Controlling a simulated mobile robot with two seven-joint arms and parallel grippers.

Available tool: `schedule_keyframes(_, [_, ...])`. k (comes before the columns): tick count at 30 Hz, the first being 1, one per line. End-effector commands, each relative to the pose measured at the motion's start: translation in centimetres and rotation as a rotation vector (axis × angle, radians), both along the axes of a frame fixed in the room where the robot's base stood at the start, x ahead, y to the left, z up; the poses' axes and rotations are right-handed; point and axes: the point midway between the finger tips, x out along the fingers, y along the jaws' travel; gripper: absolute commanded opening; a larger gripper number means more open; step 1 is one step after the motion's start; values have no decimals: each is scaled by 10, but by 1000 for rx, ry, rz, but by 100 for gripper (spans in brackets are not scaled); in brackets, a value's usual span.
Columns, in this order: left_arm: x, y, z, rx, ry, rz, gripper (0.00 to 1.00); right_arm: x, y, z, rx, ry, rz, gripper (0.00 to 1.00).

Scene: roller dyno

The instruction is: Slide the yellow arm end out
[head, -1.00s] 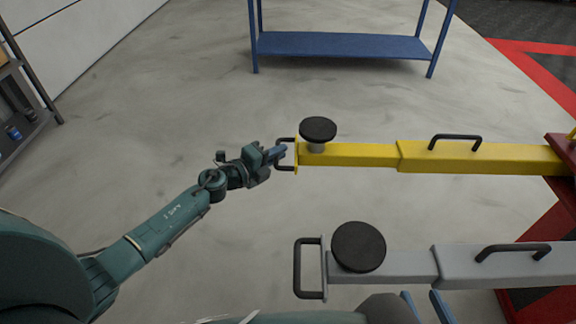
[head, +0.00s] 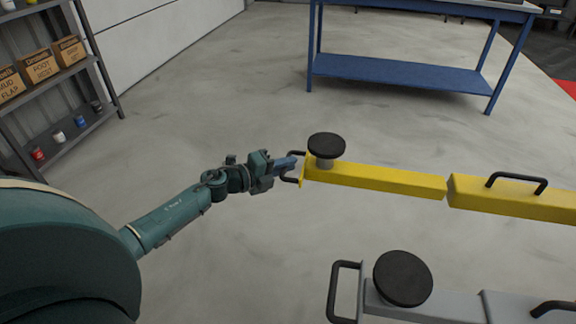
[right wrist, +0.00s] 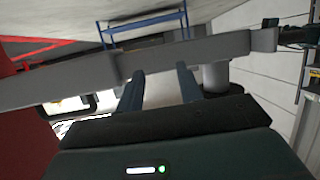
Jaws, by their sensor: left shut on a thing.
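The yellow arm end (head: 375,180) is a narrow bar with a round black pad (head: 326,145) on a short post. It extends left from the thicker yellow sleeve (head: 510,200). A black handle (head: 292,181) is fixed to its left tip. My left gripper (head: 290,166) is shut on this handle, its blue fingers at the upper part of it. My right gripper (right wrist: 158,88) shows only in the right wrist view. Its two blue fingers are apart with nothing seen held between them, and a grey arm (right wrist: 195,55) crosses beyond them.
A similar grey arm (head: 425,303) with a black pad and handle lies nearer me in the head view. A blue table (head: 400,72) stands at the back. A shelf (head: 70,140) with boxes and cans is at the left. The floor left of the yellow arm is clear.

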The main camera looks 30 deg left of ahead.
Motion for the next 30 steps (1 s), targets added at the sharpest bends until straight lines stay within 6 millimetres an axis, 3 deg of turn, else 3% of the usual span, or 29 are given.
schedule_keyframes(1, [0,0,-1,1,2,-1,0,0,0,0,0,0,0,36])
schedule_keyframes(2, [0,0,-1,1,2,-1,14,0,0,0,0,0,0,36])
schedule_keyframes(9, [0,0,0,0,1,0,34,0,0,0,2,0,1,36])
schedule_keyframes(20, [-6,3,1,1,1,1,34,0,0,1,2,0,0,36])
schedule_keyframes(30, [-62,32,9,1,5,0,34,-3,-2,8,18,6,-12,36])
